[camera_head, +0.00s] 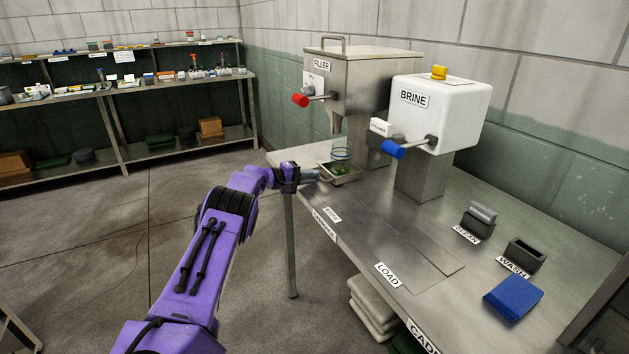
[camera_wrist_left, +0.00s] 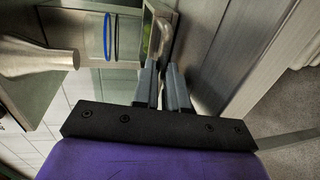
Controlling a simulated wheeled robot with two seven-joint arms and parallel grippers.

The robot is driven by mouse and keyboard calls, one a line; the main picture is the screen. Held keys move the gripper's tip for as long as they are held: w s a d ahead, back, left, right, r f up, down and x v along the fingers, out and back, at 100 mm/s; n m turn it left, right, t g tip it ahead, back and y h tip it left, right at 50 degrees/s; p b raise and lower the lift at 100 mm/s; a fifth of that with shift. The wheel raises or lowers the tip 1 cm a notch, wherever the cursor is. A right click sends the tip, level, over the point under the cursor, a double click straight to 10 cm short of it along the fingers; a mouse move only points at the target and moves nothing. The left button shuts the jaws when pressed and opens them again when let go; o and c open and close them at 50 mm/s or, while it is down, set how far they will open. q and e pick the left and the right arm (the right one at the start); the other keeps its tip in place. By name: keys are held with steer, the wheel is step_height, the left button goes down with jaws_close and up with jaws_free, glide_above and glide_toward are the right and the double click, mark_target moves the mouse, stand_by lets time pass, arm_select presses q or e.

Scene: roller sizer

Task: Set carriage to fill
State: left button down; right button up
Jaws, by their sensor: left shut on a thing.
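The carriage (camera_head: 345,177) is a small metal tray on the bench, under the filler spout at the far end of the bench. A clear glass jar (camera_head: 341,155) with green contents and a blue band stands in it, and the jar also shows in the left wrist view (camera_wrist_left: 108,38). My left gripper (camera_head: 308,175) is at the near left side of the carriage, at the bench edge. In the left wrist view its fingers (camera_wrist_left: 165,88) are shut on the carriage's handle (camera_wrist_left: 163,38). My right gripper is not in view.
The filler (camera_head: 355,80) has a red-knobbed lever, and the white brine unit (camera_head: 450,105) has a blue-knobbed one. The bench between the carriage and the LOAD label (camera_head: 388,274) is clear.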

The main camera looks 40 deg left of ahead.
arm_select(q)
steer(key=c, duration=1.4)
jaws_free()
steer(key=shift+w, duration=0.1)
steer(key=shift+c, duration=0.2)
steer(key=v, duration=1)
steer(key=shift+s, duration=0.25)
